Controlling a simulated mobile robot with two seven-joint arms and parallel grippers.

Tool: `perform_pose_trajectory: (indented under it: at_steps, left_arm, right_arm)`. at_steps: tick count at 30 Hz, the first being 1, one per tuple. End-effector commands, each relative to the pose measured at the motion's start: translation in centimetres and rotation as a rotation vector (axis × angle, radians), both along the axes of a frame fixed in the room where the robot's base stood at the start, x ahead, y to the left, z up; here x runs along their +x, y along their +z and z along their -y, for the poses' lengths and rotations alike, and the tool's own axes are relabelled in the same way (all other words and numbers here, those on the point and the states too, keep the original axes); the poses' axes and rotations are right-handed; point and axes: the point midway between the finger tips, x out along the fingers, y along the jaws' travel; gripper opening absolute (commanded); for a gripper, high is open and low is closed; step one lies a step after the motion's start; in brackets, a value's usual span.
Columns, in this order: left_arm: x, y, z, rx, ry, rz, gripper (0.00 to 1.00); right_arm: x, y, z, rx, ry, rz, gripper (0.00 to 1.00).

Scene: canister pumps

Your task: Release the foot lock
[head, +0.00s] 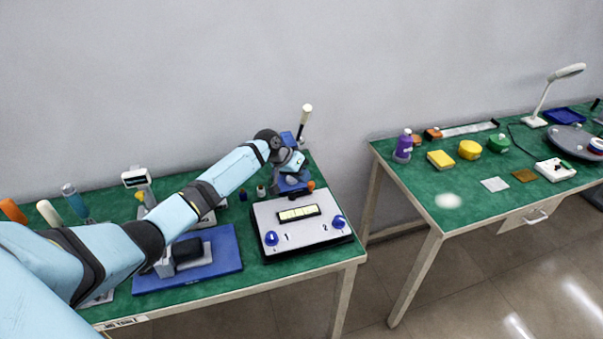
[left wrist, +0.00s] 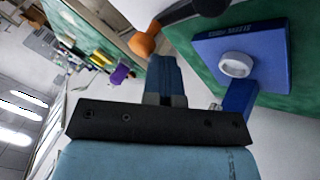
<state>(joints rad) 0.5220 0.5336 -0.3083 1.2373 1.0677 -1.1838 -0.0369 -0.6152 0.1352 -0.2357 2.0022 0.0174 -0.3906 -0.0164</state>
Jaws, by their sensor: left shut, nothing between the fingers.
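A blue pump-like fixture (head: 287,137) stands at the back right corner of the left green table, with a pale-tipped black lever (head: 305,120) rising from it. An orange knob (head: 311,185) sits low at its right side. The left wrist view shows an orange knob (left wrist: 143,44) on the end of a black bar, and a blue base plate (left wrist: 245,55) with a white ring (left wrist: 236,65). My left gripper (head: 298,178) is at the fixture, its shut fingers (left wrist: 163,62) empty and pointing close to the orange knob. I cannot tell whether they touch it. My right gripper is not in view.
A grey control box (head: 335,240) with blue knobs stands in front of the fixture. A blue tray-like base (head: 228,262) lies left of it under my arm. A second green table (head: 420,192) with small items stands to the right, across a floor gap.

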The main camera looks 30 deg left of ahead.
Motion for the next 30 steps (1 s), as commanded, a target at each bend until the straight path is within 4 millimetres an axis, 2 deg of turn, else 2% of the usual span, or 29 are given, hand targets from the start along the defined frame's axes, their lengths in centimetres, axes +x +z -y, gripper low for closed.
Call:
perform_pose_trajectory:
  at_steps: [13,17,23,30]
  left_arm:
    - [0.0,0.0,0.1,-0.001,0.000,0.001,0.00]
    - [-0.2,0.6,-0.2,0.000,0.000,0.001,0.00]
    - [-1.7,3.3,-1.9,0.001,0.000,0.002,0.00]
    - [-4.0,7.7,-4.4,0.003,0.001,0.002,0.00]
  right_arm:
    - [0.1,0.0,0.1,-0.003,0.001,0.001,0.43]
    - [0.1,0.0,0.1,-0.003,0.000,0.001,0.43]
    - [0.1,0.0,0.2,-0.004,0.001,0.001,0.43]
    - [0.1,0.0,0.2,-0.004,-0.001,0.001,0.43]
